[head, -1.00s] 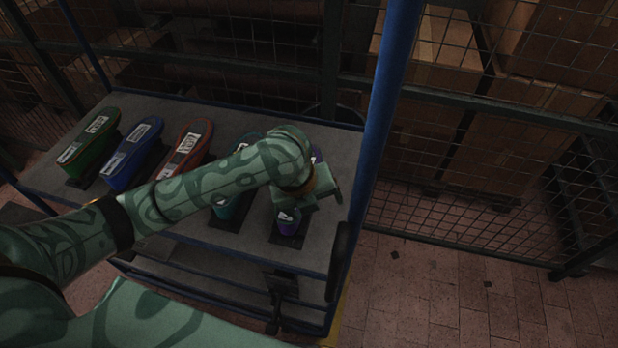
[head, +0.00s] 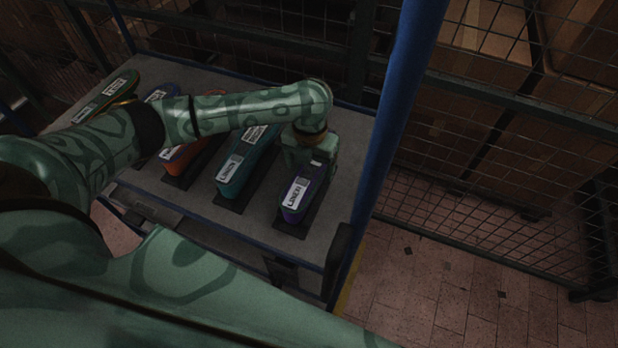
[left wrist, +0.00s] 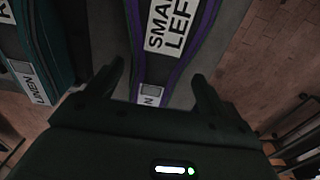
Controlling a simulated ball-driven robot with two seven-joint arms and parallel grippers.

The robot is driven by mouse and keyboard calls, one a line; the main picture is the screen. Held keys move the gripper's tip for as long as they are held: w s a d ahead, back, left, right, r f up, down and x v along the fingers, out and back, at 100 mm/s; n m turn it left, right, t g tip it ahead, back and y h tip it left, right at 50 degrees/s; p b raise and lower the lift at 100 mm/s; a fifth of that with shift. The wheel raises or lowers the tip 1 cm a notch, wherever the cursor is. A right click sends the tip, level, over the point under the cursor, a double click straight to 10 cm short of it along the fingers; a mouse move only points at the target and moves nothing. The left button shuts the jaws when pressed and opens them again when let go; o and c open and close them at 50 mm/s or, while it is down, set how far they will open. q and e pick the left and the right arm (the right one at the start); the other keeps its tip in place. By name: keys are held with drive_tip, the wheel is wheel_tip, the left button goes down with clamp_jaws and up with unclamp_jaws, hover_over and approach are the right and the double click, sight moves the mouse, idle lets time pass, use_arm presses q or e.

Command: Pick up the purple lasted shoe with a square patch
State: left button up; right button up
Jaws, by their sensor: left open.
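The purple lasted shoe (head: 292,214) lies at the right end of the row on the grey shelf, with a white label on its near end. My left gripper (head: 312,163) is over its far part and hides that part. In the left wrist view the shoe (left wrist: 160,70) runs up between the two spread fingers of my open left gripper (left wrist: 155,85). There it bears a large label reading "SMALL LEFT" and a small square greyish patch beside a second label. Contact with the shoe cannot be told. My right gripper is not in view.
A teal shoe (head: 233,180) lies just left of the purple one. Orange (head: 180,157), blue and green (head: 108,95) shoes lie further left, partly behind my arm. A blue post (head: 400,110) stands close on the right of the shelf (head: 345,180); wire mesh fencing stands beyond.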

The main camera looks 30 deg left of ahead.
sight(308, 169)
use_arm(q)
drive_tip(key=f, duration=0.3)
drive_tip(key=f+b, duration=0.1)
drive_tip(key=f, duration=0.1)
drive_tip(key=shift+w+a+f, duration=0.1)
drive_tip(key=shift+w+a, duration=0.15)
drive_tip(key=shift+a, duration=0.05)
drive_tip(key=c, duration=1.5)
drive_tip(key=shift+r, duration=0.2)
